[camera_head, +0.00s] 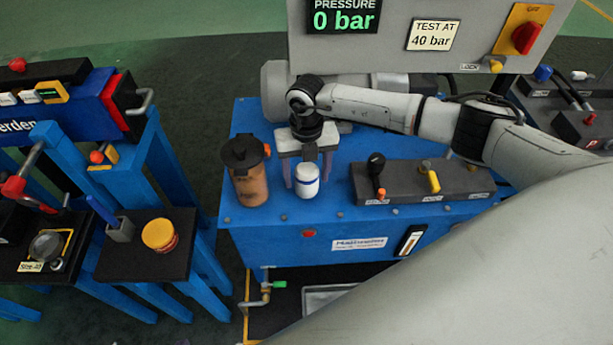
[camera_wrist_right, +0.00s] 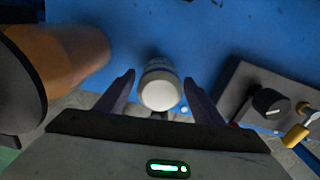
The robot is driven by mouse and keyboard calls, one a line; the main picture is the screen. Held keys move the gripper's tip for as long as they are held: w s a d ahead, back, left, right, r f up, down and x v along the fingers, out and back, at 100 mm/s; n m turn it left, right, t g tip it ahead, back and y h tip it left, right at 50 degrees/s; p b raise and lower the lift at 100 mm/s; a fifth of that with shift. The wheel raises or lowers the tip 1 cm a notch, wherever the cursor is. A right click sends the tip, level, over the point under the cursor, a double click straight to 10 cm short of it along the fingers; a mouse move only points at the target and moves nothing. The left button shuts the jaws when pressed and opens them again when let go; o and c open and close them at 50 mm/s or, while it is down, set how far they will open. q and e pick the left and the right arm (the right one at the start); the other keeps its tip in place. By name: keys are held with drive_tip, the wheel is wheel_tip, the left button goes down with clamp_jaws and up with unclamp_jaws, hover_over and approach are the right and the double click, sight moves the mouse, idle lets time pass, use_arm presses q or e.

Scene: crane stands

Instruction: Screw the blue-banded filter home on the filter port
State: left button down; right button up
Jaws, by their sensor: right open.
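The white filter (camera_head: 307,184) stands upright at the front of the blue power unit, with a bluish band faintly visible near its top. In the right wrist view the filter (camera_wrist_right: 160,92) shows its round white end between the fingers. My right gripper (camera_wrist_right: 158,77) is open, with one finger on each side of the filter and a gap visible on both sides. In the head view the right gripper (camera_head: 307,177) reaches down around the filter from behind. My left gripper is out of view.
A brown container with a black lid (camera_head: 249,185) stands close left of the filter. A dark valve block (camera_head: 400,187) with black and yellow knobs is close right. The pressure panel (camera_head: 387,40) reads 0 bar. A side stand holds a yellow-topped cap (camera_head: 159,234).

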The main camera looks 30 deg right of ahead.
drive_tip(key=shift+n, duration=0.5)
drive_tip(key=n+b, duration=0.1)
drive_tip(key=n, duration=0.1)
drive_tip(key=shift+f+n, duration=0.1)
drive_tip(key=shift+n, duration=0.2)
drive_tip(key=shift+n+b, duration=0.6)
drive_tip(key=shift+n, duration=0.6)
drive_tip(key=shift+n+b, duration=0.6)
drive_tip(key=shift+n, duration=0.5)
drive_tip(key=n+b, duration=0.1)
drive_tip(key=n, duration=0.1)
drive_tip(key=shift+n, duration=0.4)
drive_tip(key=n+b, duration=0.1)
drive_tip(key=n, duration=0.2)
drive_tip(key=shift+a, duration=0.1)
drive_tip(key=shift+n+b, duration=0.5)
drive_tip(key=shift+n, duration=0.6)
drive_tip(key=shift+s, duration=0.1)
